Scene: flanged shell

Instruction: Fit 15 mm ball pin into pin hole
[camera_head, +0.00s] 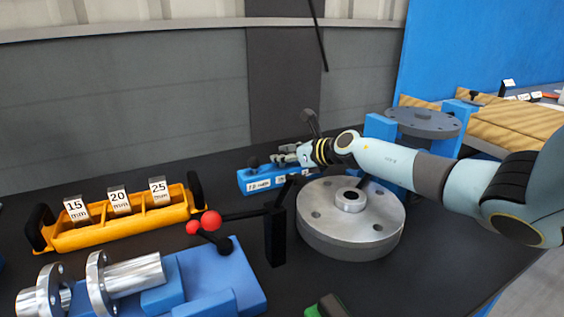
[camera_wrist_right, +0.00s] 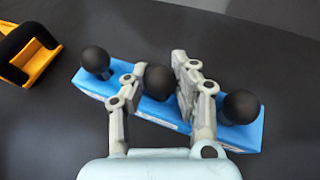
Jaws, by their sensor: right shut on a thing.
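My right gripper (camera_head: 290,157) is at the blue pin block (camera_head: 262,183) at the back middle of the table. In the right wrist view its two fingers (camera_wrist_right: 158,88) are shut on the middle black ball pin (camera_wrist_right: 159,80). A black ball pin (camera_wrist_right: 95,60) stands to its left and another black ball pin (camera_wrist_right: 240,106) to its right, on the blue block (camera_wrist_right: 92,84). White labels on the block are too small to read surely. The grey flanged disk (camera_head: 330,238) has a raised hub and several holes; I cannot tell which is the pin hole. My left gripper is out of view.
A yellow tray (camera_head: 120,232) with labels 15, 20 and 25 mm stands left. A blue fixture (camera_head: 225,280) carries shiny flanged shafts at front left. A second flange (camera_head: 425,122) sits behind right.

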